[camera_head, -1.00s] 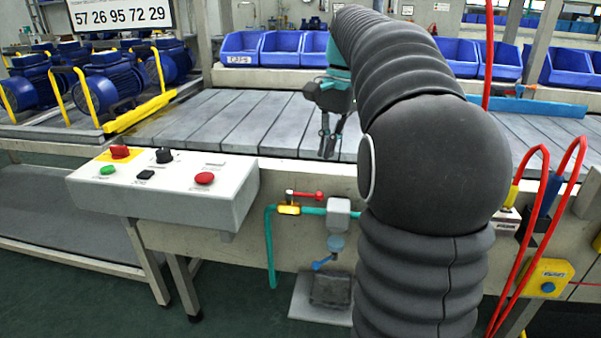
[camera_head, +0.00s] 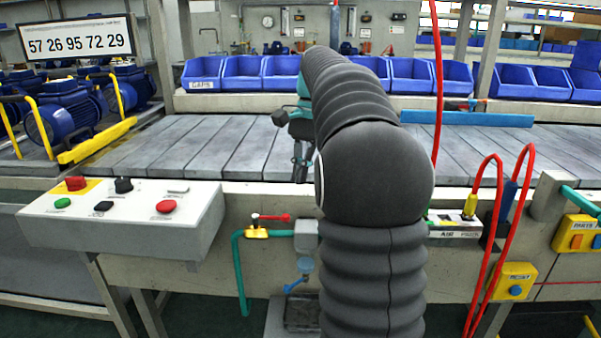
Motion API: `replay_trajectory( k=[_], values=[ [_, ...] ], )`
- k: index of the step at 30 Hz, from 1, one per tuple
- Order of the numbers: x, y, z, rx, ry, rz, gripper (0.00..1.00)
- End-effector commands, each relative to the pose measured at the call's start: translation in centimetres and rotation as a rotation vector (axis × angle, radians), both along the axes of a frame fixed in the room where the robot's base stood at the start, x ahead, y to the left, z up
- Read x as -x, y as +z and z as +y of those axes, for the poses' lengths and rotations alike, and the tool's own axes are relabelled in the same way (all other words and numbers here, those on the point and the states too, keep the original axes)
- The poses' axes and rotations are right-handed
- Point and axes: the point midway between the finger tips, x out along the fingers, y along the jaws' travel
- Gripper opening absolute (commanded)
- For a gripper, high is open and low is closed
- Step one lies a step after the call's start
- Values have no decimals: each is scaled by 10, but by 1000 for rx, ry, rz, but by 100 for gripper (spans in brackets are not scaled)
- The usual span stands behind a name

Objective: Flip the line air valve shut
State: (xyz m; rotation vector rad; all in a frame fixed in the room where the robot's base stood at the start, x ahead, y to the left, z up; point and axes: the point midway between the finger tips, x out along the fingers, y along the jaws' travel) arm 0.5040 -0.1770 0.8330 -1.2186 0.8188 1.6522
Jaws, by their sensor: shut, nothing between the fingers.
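The line air valve is a yellow body (camera_head: 256,233) with a red lever (camera_head: 273,217) on the teal pipe (camera_head: 238,270), on the front of the conveyor frame below the slats. The red lever lies level, pointing right, along the pipe. My gripper (camera_head: 301,175) hangs above the near edge of the conveyor slats, up and to the right of the valve. Its fingers point down, are shut and hold nothing. It is apart from the lever. My arm hides part of the frame to the right of the valve.
A control box (camera_head: 125,218) with several buttons juts out left of the valve. A grey filter block (camera_head: 306,235) sits right of it. Red hoses (camera_head: 500,240) loop at the right. Blue bins (camera_head: 230,73) line the back.

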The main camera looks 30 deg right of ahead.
Motion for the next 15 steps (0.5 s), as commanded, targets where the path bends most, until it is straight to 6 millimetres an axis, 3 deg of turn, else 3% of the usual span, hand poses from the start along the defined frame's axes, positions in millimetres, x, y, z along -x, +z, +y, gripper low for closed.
replay_trajectory(
  k=[6, 15],
  values=[
    [5, -38, 11, 0, 2, 2, 0],
    [8, -64, 18, 0, 0, 0, 0]
  ],
)
